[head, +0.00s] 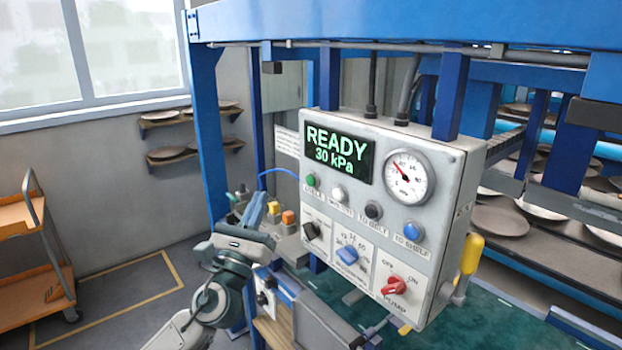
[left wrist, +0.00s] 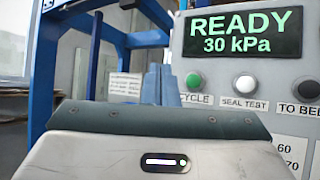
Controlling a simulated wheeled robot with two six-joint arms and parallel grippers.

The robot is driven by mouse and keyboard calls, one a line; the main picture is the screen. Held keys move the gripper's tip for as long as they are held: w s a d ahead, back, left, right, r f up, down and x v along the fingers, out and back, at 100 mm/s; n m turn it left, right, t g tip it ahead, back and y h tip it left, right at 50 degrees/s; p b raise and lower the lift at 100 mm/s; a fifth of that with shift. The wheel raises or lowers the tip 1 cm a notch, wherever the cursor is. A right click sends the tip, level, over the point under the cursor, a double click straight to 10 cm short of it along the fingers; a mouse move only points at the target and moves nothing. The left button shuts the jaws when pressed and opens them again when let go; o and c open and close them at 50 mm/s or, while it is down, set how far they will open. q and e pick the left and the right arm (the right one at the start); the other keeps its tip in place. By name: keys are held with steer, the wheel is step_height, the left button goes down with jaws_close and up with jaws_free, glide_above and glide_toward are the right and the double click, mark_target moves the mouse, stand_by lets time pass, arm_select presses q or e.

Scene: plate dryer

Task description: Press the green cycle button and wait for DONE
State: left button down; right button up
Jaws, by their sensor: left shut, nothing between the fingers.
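The green cycle button (head: 310,180) sits on the left of the control box's button row, under the display (head: 338,149). The display reads READY and 30 kPa. The green button also shows in the left wrist view (left wrist: 194,81), above the label CYCLE, and the display (left wrist: 244,34) reads the same there. My left gripper (head: 262,203) is shut and empty, to the left of the box and a little below the green button, apart from it. In the left wrist view its body fills the bottom and the fingers (left wrist: 160,86) point toward the box. My right gripper is not in view.
Beside the green button are a white button (head: 340,193), a black one (head: 373,210) and a blue one (head: 412,231). Below are a black knob, a blue knob and a red pump switch (head: 397,287). A yellow-handled lever (head: 470,256) is on the right side. Plates lie on racks behind.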

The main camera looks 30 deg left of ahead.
mark_target(312, 180)
arm_select(q)
steer(key=shift+s+d+r, duration=0.1)
steer(key=shift+d+r, duration=0.05)
steer(key=shift+r, duration=0.05)
steer(key=w+d+p, duration=0.2)
steer(key=w+d, duration=0.1)
steer(key=w, duration=0.5)
steer(key=shift+d, duration=0.2)
steer(key=shift+w, duration=0.2)
stand_by(2.0)
steer(key=shift+w+d, duration=0.15)
steer(key=shift+w, duration=0.15)
